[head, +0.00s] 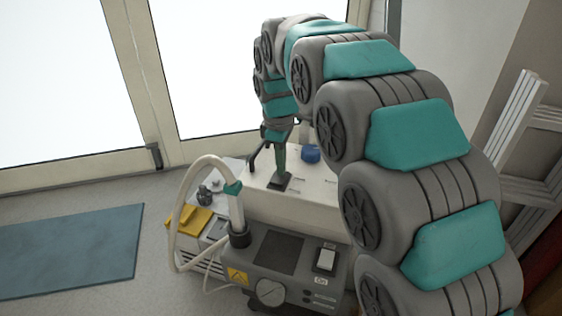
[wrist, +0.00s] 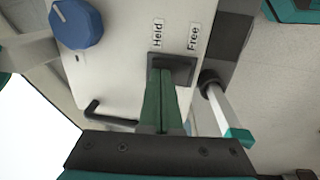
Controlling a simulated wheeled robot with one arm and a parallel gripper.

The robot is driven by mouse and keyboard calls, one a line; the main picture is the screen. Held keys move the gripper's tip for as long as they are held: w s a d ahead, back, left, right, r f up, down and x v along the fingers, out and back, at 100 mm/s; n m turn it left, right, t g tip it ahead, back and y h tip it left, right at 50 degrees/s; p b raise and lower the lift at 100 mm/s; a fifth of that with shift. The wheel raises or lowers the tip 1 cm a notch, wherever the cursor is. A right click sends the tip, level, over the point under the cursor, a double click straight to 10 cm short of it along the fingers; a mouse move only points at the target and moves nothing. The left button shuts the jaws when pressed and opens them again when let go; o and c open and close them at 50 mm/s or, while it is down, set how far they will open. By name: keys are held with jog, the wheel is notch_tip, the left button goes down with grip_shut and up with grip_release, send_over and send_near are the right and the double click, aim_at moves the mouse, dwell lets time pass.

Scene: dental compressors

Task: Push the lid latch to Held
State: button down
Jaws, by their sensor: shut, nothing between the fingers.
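The lid latch sits at a dark plate (wrist: 183,68) on the pale lid, beside the printed words Held (wrist: 157,34) and Free (wrist: 193,37). The dark plate also shows in the head view (head: 287,185). My gripper (wrist: 163,74) is shut and empty, its green fingers reaching down to the Held-side part of the plate. In the head view my gripper (head: 281,172) stands nearly upright over the plate. The fingers cover part of the plate, so I cannot tell the latch's position or whether they touch it.
A blue knob (wrist: 76,22) and a black bent handle (wrist: 106,116) are near on the lid. A white hose with a teal collar (head: 232,187) rises from the grey compressor unit (head: 268,262). A yellow cloth-like item (head: 190,220) lies at left.

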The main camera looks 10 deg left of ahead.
aim_at(276, 182)
jog(key=shift+f, duration=0.15)
jog(key=shift+s, duration=0.2)
jog(key=shift+s+a+r, duration=0.1)
jog(key=shift+s+r, duration=0.1)
jog(key=shift+s, duration=0.4)
notch_tip(276, 182, up, 14)
jog(key=s+p, duration=0.1)
jog(key=p, duration=0.1)
jog(key=shift+s+a, duration=0.15)
jog(key=shift+s, duration=0.15)
dwell(0.4)
